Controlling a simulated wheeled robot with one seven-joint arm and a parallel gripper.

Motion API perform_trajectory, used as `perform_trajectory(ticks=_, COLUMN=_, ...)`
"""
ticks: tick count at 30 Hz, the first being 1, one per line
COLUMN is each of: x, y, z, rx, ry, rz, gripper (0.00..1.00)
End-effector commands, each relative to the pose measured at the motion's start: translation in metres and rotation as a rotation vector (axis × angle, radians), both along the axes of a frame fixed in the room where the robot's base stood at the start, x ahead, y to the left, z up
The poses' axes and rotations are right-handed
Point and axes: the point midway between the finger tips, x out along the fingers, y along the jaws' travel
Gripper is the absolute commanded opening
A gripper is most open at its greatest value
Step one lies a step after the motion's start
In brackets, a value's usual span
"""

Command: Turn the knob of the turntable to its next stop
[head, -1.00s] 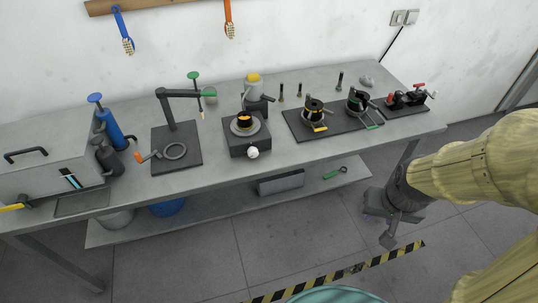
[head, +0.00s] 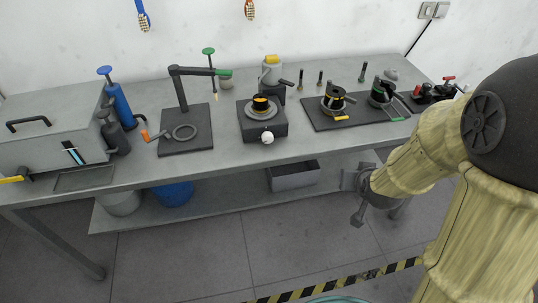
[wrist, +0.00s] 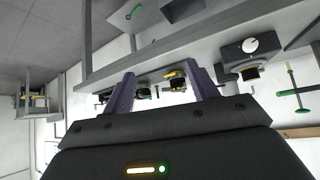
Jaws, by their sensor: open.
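The turntable is a dark square box (head: 250,127) near the middle of the bench, with a grey disc and a black and yellow part on top. Its round white knob (head: 267,138) sits on the front side. In the wrist view the box (wrist: 232,52) and the knob (wrist: 250,45) show at upper right, seen from an odd angle. My gripper (head: 353,200) is in front of the bench, below its top and to the right of the knob, well apart from it. In the wrist view its two fingers (wrist: 160,82) are spread with nothing held between them.
Left of the turntable stands a plate with a post and jointed arm (head: 183,105). To the right is a dark board (head: 318,119) with two black fixtures. A grey bin (head: 294,177) and a blue tub (head: 173,194) are on the lower shelf. Open floor lies in front.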

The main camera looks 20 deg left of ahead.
Motion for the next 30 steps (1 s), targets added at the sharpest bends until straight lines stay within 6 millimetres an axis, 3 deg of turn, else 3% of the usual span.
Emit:
perform_trajectory(ticks=1, x=0.009, y=0.017, z=-0.029, rx=0.006, ry=-0.053, rz=0.032, gripper=0.59)
perform_trajectory(ticks=9, x=0.039, y=0.1, z=-0.084, rx=0.068, ry=-0.391, rz=0.178, gripper=0.59)
perform_trajectory(ticks=18, x=0.025, y=0.186, z=-0.125, rx=0.168, ry=-0.736, rz=0.348, gripper=0.59)
perform_trajectory(ticks=22, x=0.017, y=0.202, z=-0.126, rx=0.196, ry=-0.805, rz=0.383, gripper=0.59)
perform_trajectory(ticks=30, x=0.016, y=0.204, z=-0.121, rx=0.201, ry=-0.819, rz=0.386, gripper=0.59)
